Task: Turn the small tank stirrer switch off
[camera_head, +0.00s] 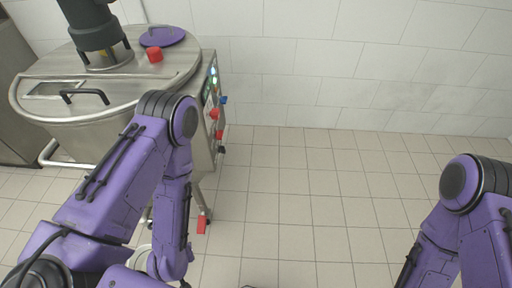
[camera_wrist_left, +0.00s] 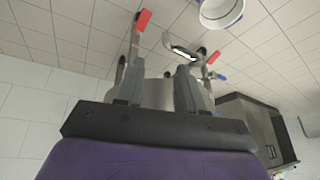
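A steel tank (camera_head: 110,75) with a round lid stands at the left in the head view. Its side control panel (camera_head: 212,92) faces right, with small lit green lights, a blue knob (camera_head: 224,100) and red knobs (camera_head: 214,114). Which control is the stirrer switch is too small to tell. My left arm passes in front of the tank and bends downward; its gripper is not clearly seen there. In the left wrist view my left gripper (camera_wrist_left: 159,88) has its fingers apart, with nothing held between them. My right gripper is outside the views.
A dark motor housing (camera_head: 93,28), a purple cap (camera_head: 162,36) and a red block (camera_head: 155,55) sit on the tank top. A red-tipped foot or pedal (camera_head: 202,224) is below the panel. A dark box (camera_wrist_left: 252,130) shows in the wrist view. The tiled floor (camera_head: 300,200) at centre is clear.

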